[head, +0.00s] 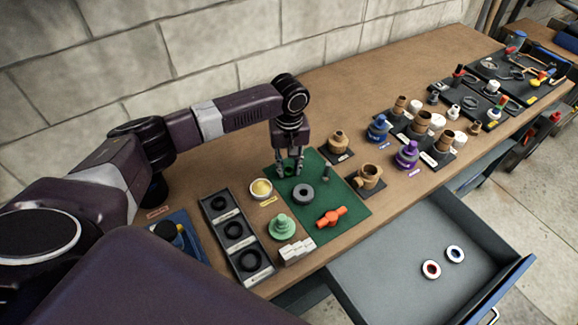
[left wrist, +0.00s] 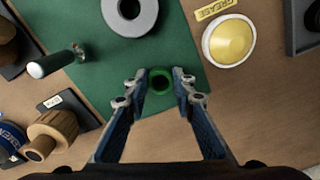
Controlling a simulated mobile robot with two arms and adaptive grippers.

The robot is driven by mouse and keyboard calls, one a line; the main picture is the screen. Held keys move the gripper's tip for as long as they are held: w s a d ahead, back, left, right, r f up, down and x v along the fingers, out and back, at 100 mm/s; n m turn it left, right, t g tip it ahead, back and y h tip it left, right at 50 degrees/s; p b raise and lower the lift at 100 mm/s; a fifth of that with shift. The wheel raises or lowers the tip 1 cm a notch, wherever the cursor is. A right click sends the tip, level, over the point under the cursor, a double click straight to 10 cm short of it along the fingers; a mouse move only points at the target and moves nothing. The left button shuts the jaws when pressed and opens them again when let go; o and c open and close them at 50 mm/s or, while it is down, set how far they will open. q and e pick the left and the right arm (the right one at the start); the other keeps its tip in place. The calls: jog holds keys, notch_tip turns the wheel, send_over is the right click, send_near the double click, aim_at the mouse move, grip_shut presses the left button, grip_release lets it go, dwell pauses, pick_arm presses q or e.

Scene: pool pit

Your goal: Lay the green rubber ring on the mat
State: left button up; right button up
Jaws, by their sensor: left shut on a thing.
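My left gripper (head: 290,170) is over the back left part of the green mat (head: 352,212). It is shut on the green rubber ring, a small dark-centred ring (left wrist: 160,82) that sits between the two fingertips in the left wrist view. There the ring is seen against the mat, near the mat's edge. In the head view the fingers partly hide the ring, and I cannot tell whether it touches the mat. My right gripper is not in view.
A yellow grease dish (head: 261,189) stands left of the gripper. A tray of black rings (head: 215,205) lies further left. An open drawer (head: 400,285) juts out in front.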

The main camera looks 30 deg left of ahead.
pick_arm(q)
jog(key=o, duration=0.6)
jog(key=shift+f, duration=0.1)
jog(key=shift+o, duration=0.8)
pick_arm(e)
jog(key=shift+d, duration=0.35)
pick_arm(q)
notch_tip(320, 180, up, 12)
jog(key=b, duration=0.2)
jog(key=shift+r+b, duration=0.2)
jog(key=shift+b, duration=0.1)
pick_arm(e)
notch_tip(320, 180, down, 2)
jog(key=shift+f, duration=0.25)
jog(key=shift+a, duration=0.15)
pick_arm(q)
jog(key=shift+f, duration=0.1)
